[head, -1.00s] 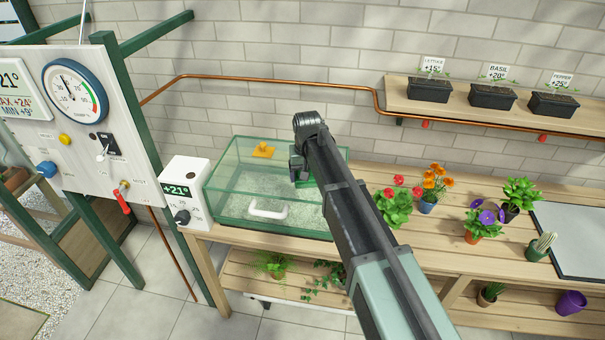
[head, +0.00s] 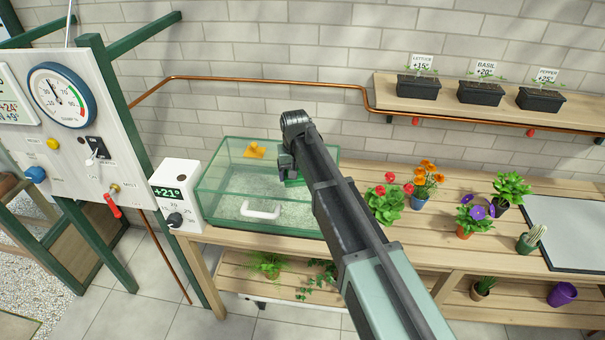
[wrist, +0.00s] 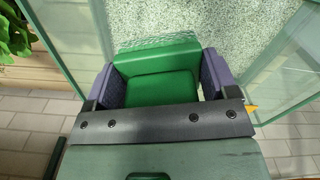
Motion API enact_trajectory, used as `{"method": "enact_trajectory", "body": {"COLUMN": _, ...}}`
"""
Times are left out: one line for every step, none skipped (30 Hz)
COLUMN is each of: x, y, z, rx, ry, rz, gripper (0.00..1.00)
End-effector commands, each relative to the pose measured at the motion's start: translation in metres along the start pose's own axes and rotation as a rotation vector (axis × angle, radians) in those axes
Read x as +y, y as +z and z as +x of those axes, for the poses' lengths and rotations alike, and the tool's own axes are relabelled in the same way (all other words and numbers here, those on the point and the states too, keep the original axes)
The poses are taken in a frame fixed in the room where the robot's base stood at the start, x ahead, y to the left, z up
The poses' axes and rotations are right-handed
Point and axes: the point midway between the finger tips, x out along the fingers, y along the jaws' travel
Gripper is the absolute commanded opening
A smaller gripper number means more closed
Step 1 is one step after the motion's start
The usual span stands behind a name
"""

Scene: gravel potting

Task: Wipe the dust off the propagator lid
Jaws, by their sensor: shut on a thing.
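The propagator (head: 215,200) is a clear glass box with green edges on the left of the bench. Its lid has a white handle (head: 261,211) at the front. A pale speckled layer shows through or on the lid; I cannot tell which from the head view. My gripper (head: 289,166) is over the right part of the lid, shut on a green block (wrist: 160,92). In the wrist view the block sits between both fingers, with the speckled surface (wrist: 225,35) beyond it. The block's underside is hidden, so I cannot tell whether it touches the glass.
A white control box (head: 177,195) showing +21° stands left. Potted flowers (head: 388,200) stand right of my arm. A copper pipe (head: 250,80) runs along the wall, and a seed-tray shelf (head: 395,98) is at back right.

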Motion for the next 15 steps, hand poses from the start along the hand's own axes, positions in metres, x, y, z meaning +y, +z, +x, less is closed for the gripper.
{"method": "enact_trajectory", "body": {"x": 0.000, "y": 0.000, "z": 0.000, "rx": 0.000, "ry": 0.000, "rz": 0.000, "gripper": 0.57}}
{"method": "enact_trajectory", "body": {"x": -0.001, "y": 0.000, "z": 0.000, "rx": 0.000, "ry": 0.000, "rz": 0.000, "gripper": 0.57}}
{"method": "enact_trajectory", "body": {"x": -0.002, "y": -0.001, "z": 0.000, "rx": 0.000, "ry": 0.000, "rz": -0.001, "gripper": 0.57}}
{"method": "enact_trajectory", "body": {"x": -0.004, "y": -0.001, "z": 0.001, "rx": 0.000, "ry": 0.000, "rz": -0.001, "gripper": 0.57}}
{"method": "enact_trajectory", "body": {"x": -0.006, "y": -0.002, "z": 0.001, "rx": 0.000, "ry": 0.000, "rz": -0.002, "gripper": 0.57}}
{"method": "enact_trajectory", "body": {"x": -0.010, "y": -0.003, "z": 0.001, "rx": 0.000, "ry": -0.001, "rz": -0.002, "gripper": 0.57}}
{"method": "enact_trajectory", "body": {"x": -0.013, "y": -0.004, "z": 0.002, "rx": 0.000, "ry": -0.001, "rz": -0.002, "gripper": 0.57}}
{"method": "enact_trajectory", "body": {"x": -0.017, "y": -0.005, "z": 0.002, "rx": 0.000, "ry": -0.001, "rz": -0.002, "gripper": 0.57}}
{"method": "enact_trajectory", "body": {"x": -0.021, "y": -0.007, "z": 0.002, "rx": 0.000, "ry": -0.001, "rz": -0.002, "gripper": 0.57}}
{"method": "enact_trajectory", "body": {"x": -0.024, "y": -0.008, "z": 0.003, "rx": 0.000, "ry": -0.001, "rz": -0.002, "gripper": 0.57}}
{"method": "enact_trajectory", "body": {"x": -0.027, "y": -0.009, "z": 0.003, "rx": 0.000, "ry": -0.001, "rz": -0.002, "gripper": 0.57}}
{"method": "enact_trajectory", "body": {"x": -0.031, "y": -0.010, "z": 0.003, "rx": 0.000, "ry": -0.001, "rz": -0.002, "gripper": 0.57}}
{"method": "enact_trajectory", "body": {"x": -0.033, "y": -0.010, "z": 0.003, "rx": 0.000, "ry": -0.001, "rz": -0.002, "gripper": 0.57}}
{"method": "enact_trajectory", "body": {"x": -0.034, "y": -0.010, "z": 0.003, "rx": 0.000, "ry": -0.001, "rz": -0.002, "gripper": 0.57}}
{"method": "enact_trajectory", "body": {"x": -0.035, "y": -0.011, "z": 0.003, "rx": 0.000, "ry": -0.001, "rz": -0.002, "gripper": 0.57}}
